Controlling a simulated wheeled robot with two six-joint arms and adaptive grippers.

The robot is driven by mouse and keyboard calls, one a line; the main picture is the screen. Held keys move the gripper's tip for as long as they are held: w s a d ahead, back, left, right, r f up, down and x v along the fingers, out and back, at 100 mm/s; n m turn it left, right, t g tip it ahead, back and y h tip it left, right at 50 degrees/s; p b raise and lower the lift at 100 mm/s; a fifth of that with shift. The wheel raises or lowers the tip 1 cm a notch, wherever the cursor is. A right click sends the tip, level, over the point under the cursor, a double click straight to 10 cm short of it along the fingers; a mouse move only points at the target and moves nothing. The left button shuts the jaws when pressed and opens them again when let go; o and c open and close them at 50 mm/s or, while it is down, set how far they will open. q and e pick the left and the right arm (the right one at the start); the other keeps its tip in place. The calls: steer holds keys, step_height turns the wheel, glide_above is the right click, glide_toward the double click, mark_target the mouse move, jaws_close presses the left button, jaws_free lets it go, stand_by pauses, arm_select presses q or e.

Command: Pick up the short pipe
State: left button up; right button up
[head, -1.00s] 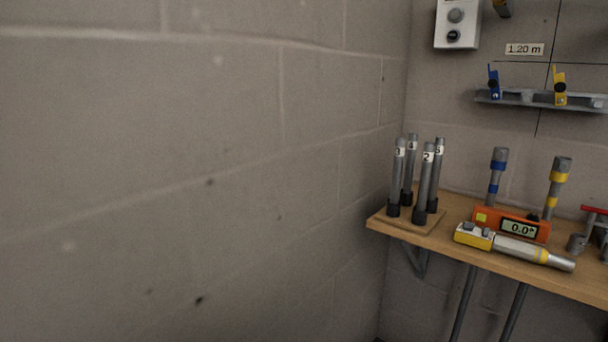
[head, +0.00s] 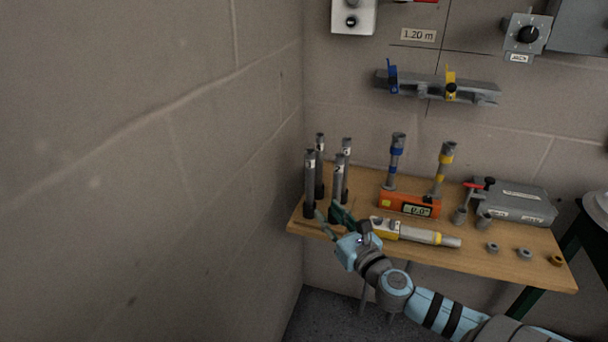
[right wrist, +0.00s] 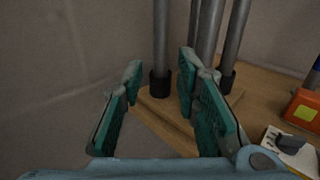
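Several grey pipes with dark end caps stand upright in a wooden base at the bench's left end. I see a front-left pipe (head: 309,180), a front-right pipe (head: 338,178) and two behind. Their lengths look alike, so I cannot tell which is the short pipe. My right gripper (head: 329,211) is open and empty, low in front of the pipes. In the right wrist view its green fingers (right wrist: 160,72) are spread, with one pipe (right wrist: 161,35) showing beyond the gap, apart from them. My left gripper is not in view.
An orange level (head: 408,205), a blue-banded pipe (head: 397,158), a yellow-banded pipe (head: 444,165) and a yellow-and-silver tool (head: 415,234) are right of the pipes. A grey case (head: 515,203) sits further right on the bench (head: 470,255). A block wall rises close on the left.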

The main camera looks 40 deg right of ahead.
mark_target(312, 194)
steer(key=w, duration=0.3)
steer(key=w+d+p, duration=0.1)
steer(key=w, duration=0.2)
steer(key=w+d+p, duration=0.1)
steer(key=w, duration=0.3)
steer(key=shift+w+f, duration=0.15)
steer(key=shift+w, duration=0.2)
steer(key=shift+s, duration=0.1)
jaws_close()
